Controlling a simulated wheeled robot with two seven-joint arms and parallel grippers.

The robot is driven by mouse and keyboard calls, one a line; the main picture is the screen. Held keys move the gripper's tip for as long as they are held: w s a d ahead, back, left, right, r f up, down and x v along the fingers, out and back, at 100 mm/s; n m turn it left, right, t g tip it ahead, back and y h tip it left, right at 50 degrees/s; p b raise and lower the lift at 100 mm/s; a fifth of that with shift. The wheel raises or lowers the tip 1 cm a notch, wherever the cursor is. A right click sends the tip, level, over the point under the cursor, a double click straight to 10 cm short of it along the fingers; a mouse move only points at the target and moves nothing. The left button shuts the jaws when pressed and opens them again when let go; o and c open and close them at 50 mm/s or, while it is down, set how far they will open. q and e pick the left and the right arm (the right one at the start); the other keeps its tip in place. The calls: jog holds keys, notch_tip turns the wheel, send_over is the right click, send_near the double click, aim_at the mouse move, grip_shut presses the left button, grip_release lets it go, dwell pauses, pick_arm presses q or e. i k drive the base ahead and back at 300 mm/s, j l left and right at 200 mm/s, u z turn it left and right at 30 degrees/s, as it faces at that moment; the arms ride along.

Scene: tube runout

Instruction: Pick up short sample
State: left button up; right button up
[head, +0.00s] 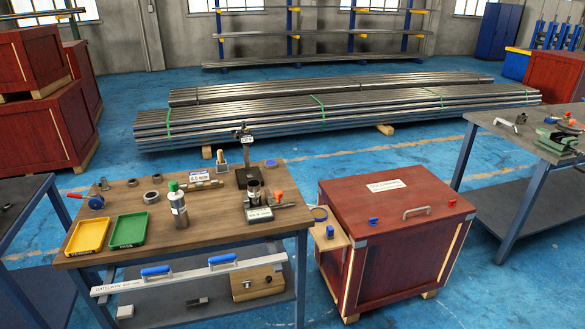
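The wooden-topped workbench (150,212) stands at the left centre. A short dark tube piece (253,189) stands upright near its right end, behind a small labelled block (260,214). A short metal piece (203,184) lies near the bench's back edge by a white label (198,175). Several small dark rings, one of them a ring (151,197), lie on the left half. I cannot tell which piece is the short sample. Neither of my grippers is in view.
A yellow tray (87,237), a green tray (128,230) and a green-capped bottle (178,205) are on the bench. A black stand (248,174) rises at the back. A red crate (398,230) stands to the right. Bundled long tubes (330,108) lie behind.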

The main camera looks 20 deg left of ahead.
aim_at(254, 185)
jog(key=u, duration=0.25)
jog(key=i+l+u, duration=0.15)
jog(key=u, duration=0.25)
jog(key=i+l+u, duration=0.35)
jog(key=i+l, duration=0.25)
jog(key=i+l+u, duration=0.15)
jog(key=l, duration=0.3)
jog(key=i+l, duration=0.25)
jog(key=l, duration=0.15)
jog(key=i+l+u, duration=0.15)
jog(key=l, duration=0.25)
jog(key=i+l, duration=0.3)
jog(key=l+u, duration=0.05)
jog(key=l, duration=0.05)
